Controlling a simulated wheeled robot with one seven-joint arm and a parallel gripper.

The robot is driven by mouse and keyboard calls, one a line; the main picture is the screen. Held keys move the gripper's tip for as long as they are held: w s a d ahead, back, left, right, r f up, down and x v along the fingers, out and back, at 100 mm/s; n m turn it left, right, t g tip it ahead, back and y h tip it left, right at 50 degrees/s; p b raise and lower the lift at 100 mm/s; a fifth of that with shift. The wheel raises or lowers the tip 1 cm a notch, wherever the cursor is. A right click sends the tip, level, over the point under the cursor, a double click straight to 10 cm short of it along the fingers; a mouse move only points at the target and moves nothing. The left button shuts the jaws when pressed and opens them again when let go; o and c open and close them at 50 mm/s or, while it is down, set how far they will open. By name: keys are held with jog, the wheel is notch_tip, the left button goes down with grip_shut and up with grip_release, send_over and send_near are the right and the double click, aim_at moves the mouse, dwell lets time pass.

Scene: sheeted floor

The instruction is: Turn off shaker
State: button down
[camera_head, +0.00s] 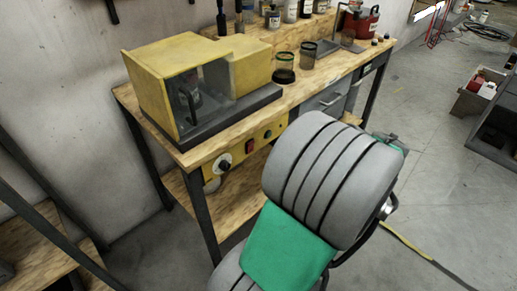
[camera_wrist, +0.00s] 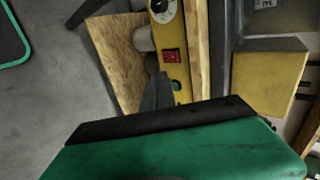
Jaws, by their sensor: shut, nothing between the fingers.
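The shaker (camera_head: 163,58) is a yellow machine with a clear front and a dark base on the wooden workbench. Its yellow control panel (camera_head: 237,153) sits under the bench top, with a round dial (camera_head: 223,166), a red switch (camera_head: 249,146) and a green button (camera_head: 267,134). The wrist view shows the dial (camera_wrist: 160,8), red switch (camera_wrist: 171,56) and green button (camera_wrist: 178,85). My gripper (camera_wrist: 158,78) is shut and empty, its dark fingers pointing at the panel just below the red switch, beside the green button. Contact cannot be told. My arm hides the gripper in the head view.
Two glass jars (camera_head: 284,68) (camera_head: 307,55) stand on the bench, with bottles (camera_head: 272,17) on a shelf behind and a red container (camera_head: 361,22) farther right. A wooden lower shelf (camera_head: 240,190) lies beneath the panel. The floor to the right (camera_head: 440,170) is mostly clear, with a cable.

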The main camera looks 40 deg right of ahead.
jog(key=shift+s+d, duration=0.2)
jog(key=shift+d, duration=0.05)
send_near(252, 145)
jog(key=x, duration=0.5)
jog(key=shift+s+a+f, duration=0.1)
jog(key=shift+s+f, duration=0.15)
jog(key=shift+f, duration=0.2)
jog(key=shift+w, duration=0.55)
jog(key=shift+r, duration=0.1)
